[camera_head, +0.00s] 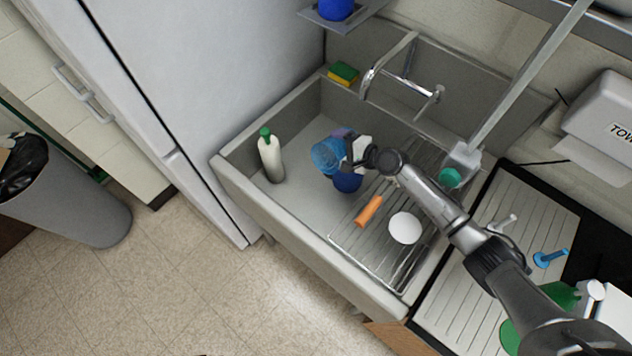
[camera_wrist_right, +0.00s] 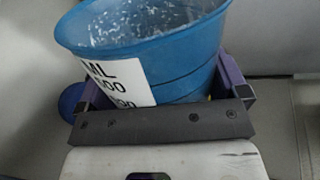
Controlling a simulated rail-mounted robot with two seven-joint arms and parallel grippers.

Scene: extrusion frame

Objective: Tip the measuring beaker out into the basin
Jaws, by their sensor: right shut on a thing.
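The blue measuring beaker (camera_head: 325,156) is over the basin (camera_head: 292,240), and a white ML scale label (camera_wrist_right: 118,82) shows on its side in the wrist view. My right gripper (camera_head: 352,152) is shut on the beaker. In the wrist view the purple fingers of that gripper (camera_wrist_right: 165,85) stand on both sides of the beaker (camera_wrist_right: 190,70). Its open mouth shows, with pale specks on the inner wall; I cannot tell how much it holds. My left gripper is not in view.
A white bottle with green cap (camera_head: 271,158) stands in the basin's left part. A blue round thing (camera_head: 347,182) is below the beaker. A wire rack (camera_head: 385,245) holds an orange thing (camera_head: 369,210) and a white disc (camera_head: 405,228). A faucet (camera_head: 400,80) is behind.

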